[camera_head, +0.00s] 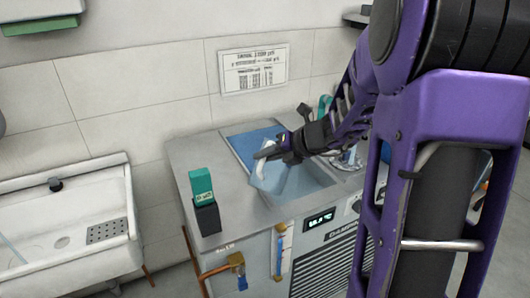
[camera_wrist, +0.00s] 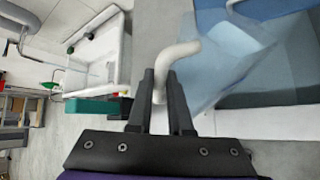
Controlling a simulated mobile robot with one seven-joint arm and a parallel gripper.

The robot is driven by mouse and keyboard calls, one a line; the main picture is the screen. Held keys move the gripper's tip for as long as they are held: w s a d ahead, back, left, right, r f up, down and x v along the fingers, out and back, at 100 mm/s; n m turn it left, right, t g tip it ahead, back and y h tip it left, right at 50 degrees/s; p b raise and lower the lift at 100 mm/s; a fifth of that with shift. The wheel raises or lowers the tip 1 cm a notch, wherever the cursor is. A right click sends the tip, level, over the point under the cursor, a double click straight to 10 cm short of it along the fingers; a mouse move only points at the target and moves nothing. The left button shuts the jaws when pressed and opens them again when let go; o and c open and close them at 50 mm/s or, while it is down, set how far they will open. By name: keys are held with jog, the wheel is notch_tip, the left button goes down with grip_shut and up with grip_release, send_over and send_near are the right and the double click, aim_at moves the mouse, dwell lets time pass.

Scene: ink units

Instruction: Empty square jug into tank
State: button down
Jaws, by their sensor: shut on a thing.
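The square jug is clear and bluish, with a white handle. In the head view the jug (camera_head: 271,177) hangs over the open tank and looks tilted. My gripper (camera_head: 277,152) is shut on its handle. In the wrist view the fingers (camera_wrist: 160,90) close around the white handle, and the clear jug body (camera_wrist: 222,65) lies to the right. I cannot tell how much liquid is in the jug. The tank (camera_head: 313,178) is a pale blue basin set in a grey metal unit, with a darker blue panel (camera_head: 250,143) at its back left.
A green box in a dark holder (camera_head: 205,217) stands on the unit's left top. A white sink (camera_head: 75,222) stands at the left, with a gap between it and the unit. A notice (camera_head: 254,69) hangs on the tiled wall. The unit's front carries a display (camera_head: 319,219) and pipes.

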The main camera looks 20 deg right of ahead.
jog(key=shift+w+d+r+m+g+y+p, duration=0.2)
jog(key=shift+d+r+m+g+y+p, duration=0.1)
jog(key=shift+p, duration=0.95)
jog(key=shift+w+d+m+y+p, duration=0.25)
jog(key=shift+w+m+y+p, duration=0.05)
jog(key=shift+p, duration=1.15)
